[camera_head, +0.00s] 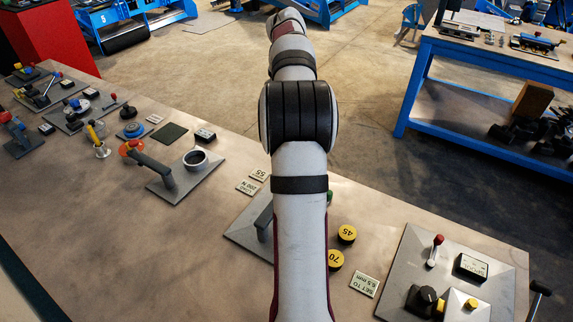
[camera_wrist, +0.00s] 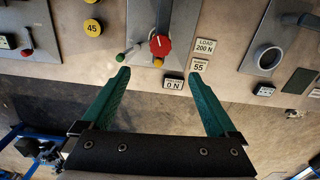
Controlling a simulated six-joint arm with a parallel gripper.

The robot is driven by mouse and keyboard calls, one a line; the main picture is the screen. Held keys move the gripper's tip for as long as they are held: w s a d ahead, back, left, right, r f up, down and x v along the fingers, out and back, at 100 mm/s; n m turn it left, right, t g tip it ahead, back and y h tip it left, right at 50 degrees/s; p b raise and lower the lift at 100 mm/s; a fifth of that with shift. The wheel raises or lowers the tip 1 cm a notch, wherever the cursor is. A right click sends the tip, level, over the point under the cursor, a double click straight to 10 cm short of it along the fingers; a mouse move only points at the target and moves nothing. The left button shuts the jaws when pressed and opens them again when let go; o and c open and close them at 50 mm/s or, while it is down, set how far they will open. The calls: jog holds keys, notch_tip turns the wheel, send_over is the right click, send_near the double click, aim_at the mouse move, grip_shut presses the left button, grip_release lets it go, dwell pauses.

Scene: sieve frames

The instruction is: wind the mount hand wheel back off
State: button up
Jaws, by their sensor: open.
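In the wrist view a red lobed hand wheel (camera_wrist: 160,44) sits on a grey plate (camera_wrist: 145,25) with a dark bar behind it. A green-tipped lever (camera_wrist: 121,57) stands to its left. My gripper (camera_wrist: 159,72) is open and empty; its two teal fingers point towards the plate, with the wheel beyond the gap between the tips and apart from them. In the head view my arm hides the wheel and part of its plate (camera_head: 240,230); my fingers do not show there. An orange-red knob (camera_head: 130,147) sits by another plate's dark bar; I cannot tell which is the mount's wheel.
A small readout (camera_wrist: 173,84) shows 0 N; signs read LOAD 200 N (camera_wrist: 204,46) and 55 (camera_wrist: 198,65). Yellow discs marked 45 (camera_head: 347,233) and 70 (camera_head: 335,260) lie beside my arm. A plate with a ring (camera_head: 195,158) stands left. A red-knobbed lever (camera_head: 435,249) stands right.

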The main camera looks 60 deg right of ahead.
notch_tip(320, 180, down, 16)
jog(key=m, duration=0.8)
jog(key=shift+m, duration=0.4)
jog(key=shift+c, duration=0.3)
jog(key=shift+r, duration=0.1)
jog(key=c, duration=1.3)
